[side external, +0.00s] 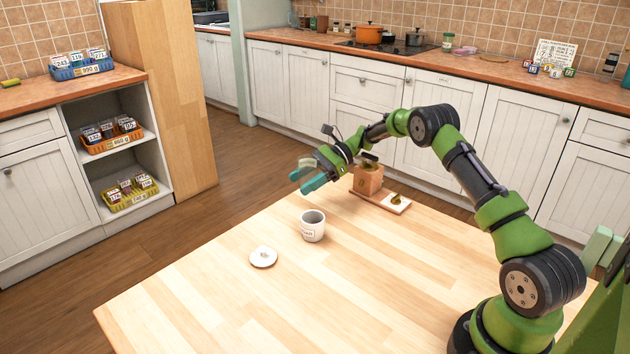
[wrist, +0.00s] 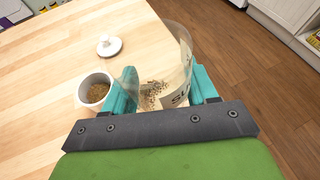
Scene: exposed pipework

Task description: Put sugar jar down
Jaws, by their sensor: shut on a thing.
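The sugar jar (wrist: 150,65) is clear, with a pale label reading "SU" and a few brown grains inside. My gripper (wrist: 165,85) is shut on it, one teal finger on each side, in the wrist view. In the side view my gripper (side external: 312,176) is above the table's far left edge; the clear jar is hard to make out there. A white labelled cup (side external: 312,226) stands upright on the table, and the wrist view shows brown contents in the cup (wrist: 95,90). A round white lid with a knob (side external: 263,257) lies on the table near it.
The wooden table (side external: 240,310) is clear at the front and middle. A wooden box (side external: 368,180) and a board with a white tile (side external: 398,205) stand near its far edge. Floor (wrist: 250,75) shows beyond the edge beside the jar.

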